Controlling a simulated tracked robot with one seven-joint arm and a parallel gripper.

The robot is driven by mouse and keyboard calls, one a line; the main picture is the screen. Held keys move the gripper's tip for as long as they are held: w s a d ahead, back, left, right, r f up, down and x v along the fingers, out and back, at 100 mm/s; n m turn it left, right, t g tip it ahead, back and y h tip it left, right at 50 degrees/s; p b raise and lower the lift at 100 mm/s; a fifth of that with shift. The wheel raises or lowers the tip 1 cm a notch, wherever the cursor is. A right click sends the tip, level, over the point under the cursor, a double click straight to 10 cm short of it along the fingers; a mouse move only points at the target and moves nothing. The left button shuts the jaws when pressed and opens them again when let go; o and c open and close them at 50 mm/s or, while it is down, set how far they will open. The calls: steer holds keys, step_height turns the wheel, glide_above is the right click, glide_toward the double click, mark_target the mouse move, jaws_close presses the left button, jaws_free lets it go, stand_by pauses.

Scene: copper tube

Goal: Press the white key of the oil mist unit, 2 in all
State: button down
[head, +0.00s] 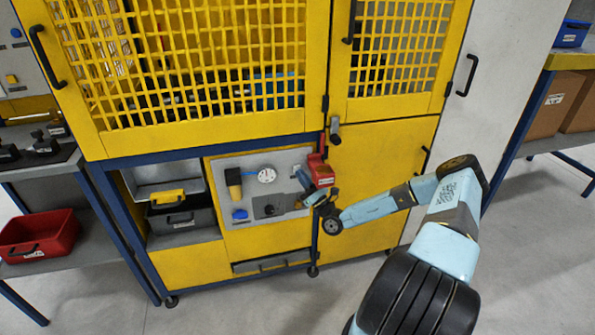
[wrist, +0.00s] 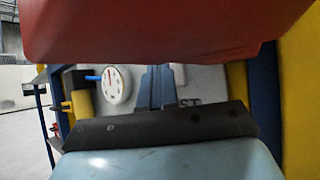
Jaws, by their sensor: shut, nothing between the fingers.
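The oil mist unit appears to be the grey panel (head: 220,172) low on the yellow machine front; a white pressure gauge (head: 267,175), a yellow cylinder (head: 234,183) and a blue knob (head: 240,214) sit on it. The gauge (wrist: 116,86) and the yellow cylinder (wrist: 82,104) also show in the wrist view, left of my fingers. My gripper (head: 299,177) is shut and empty at the panel's right side; its fingers (wrist: 155,88) point at the panel in the wrist view. I cannot make out the white key; my gripper may hide it. Whether the fingertips touch the panel I cannot tell.
A shelf with a dark box (head: 182,219) is left of the panel. A red bin (head: 40,236) stands further left. The floor in front is clear.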

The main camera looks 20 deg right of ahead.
steer(key=shift+w+d+r, duration=0.1)
steer(key=shift+w+r, duration=0.15)
steer(key=shift+w, duration=0.55)
stand_by(1.1)
steer(key=shift+s, duration=0.5)
steer(key=shift+s+r, duration=0.15)
steer(key=shift+s, duration=0.3)
steer(key=s, duration=0.5)
stand_by(0.3)
steer(key=shift+s, duration=0.1)
stand_by(0.5)
